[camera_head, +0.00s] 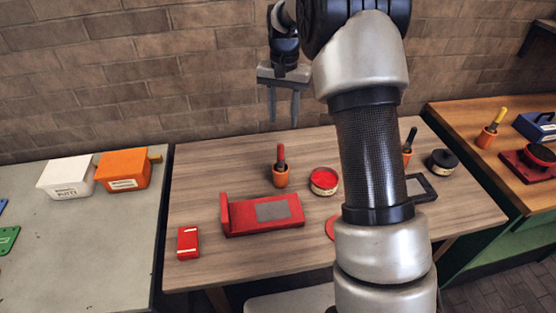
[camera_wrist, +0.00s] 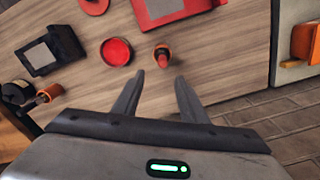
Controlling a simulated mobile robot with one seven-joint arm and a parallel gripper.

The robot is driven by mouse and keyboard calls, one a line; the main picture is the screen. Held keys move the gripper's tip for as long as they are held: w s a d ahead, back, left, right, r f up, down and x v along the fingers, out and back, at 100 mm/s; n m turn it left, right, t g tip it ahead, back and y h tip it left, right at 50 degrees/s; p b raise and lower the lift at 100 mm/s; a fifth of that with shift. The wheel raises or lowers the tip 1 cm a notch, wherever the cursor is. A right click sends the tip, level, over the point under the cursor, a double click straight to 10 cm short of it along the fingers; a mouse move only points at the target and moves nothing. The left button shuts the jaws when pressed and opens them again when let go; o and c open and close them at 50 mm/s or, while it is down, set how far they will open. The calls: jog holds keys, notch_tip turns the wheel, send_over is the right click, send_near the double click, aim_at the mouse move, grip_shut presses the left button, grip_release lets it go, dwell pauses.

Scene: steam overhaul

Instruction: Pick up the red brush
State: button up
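The red brush (camera_head: 280,154) stands upright in an orange pot (camera_head: 281,178) on the wooden table, behind the red tray. In the wrist view the red brush (camera_wrist: 161,49) is seen nearly end-on, just beyond the gap between my fingers. My gripper (camera_head: 283,120) is above the table's back part, pointing down, open and empty. Its fingers also show in the wrist view (camera_wrist: 160,77), spread apart. The brush is apart from both fingers.
An open red tin (camera_head: 324,181) stands right of the pot. A red tray (camera_head: 235,223) and small red box (camera_head: 188,242) lie in front.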

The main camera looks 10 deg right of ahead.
aim_at(283, 145)
notch_tip(283, 145, down, 11)
jog(key=shift+s+r, duration=0.1)
jog(key=shift+r, duration=0.05)
jog(key=shift+a+f+p, duration=0.2)
jog(key=shift+f, duration=1.15)
jog(key=shift+a+f+p, duration=0.15)
jog(key=shift+f+p, duration=0.05)
jog(key=shift+f, duration=1.15)
grip_shut()
